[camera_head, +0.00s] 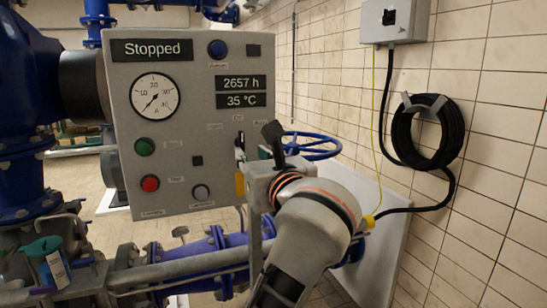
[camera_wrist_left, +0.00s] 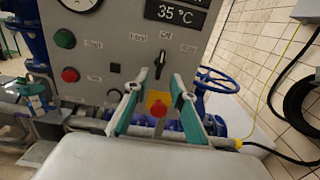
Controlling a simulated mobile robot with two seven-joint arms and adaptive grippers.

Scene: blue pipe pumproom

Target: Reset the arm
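My left arm comes up from the bottom of the head view, and its gripper (camera_head: 258,156) is in front of the lower right part of the grey control panel (camera_head: 188,95). In the left wrist view the two teal-lined fingers of the gripper (camera_wrist_left: 158,80) are spread apart with nothing between them. A black selector switch (camera_wrist_left: 160,64) on the panel shows just beyond the fingertips, its handle near upright. In the head view the switch (camera_head: 240,146) is partly covered by the gripper. My right gripper is not in view.
The panel reads "Stopped", 2657 h and 35 °C. It has a gauge (camera_head: 154,96), a green button (camera_head: 145,147) and a red button (camera_head: 150,184). A blue handwheel (camera_head: 312,145) is right of the gripper. A black hose coil (camera_head: 429,132) hangs on the tiled wall.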

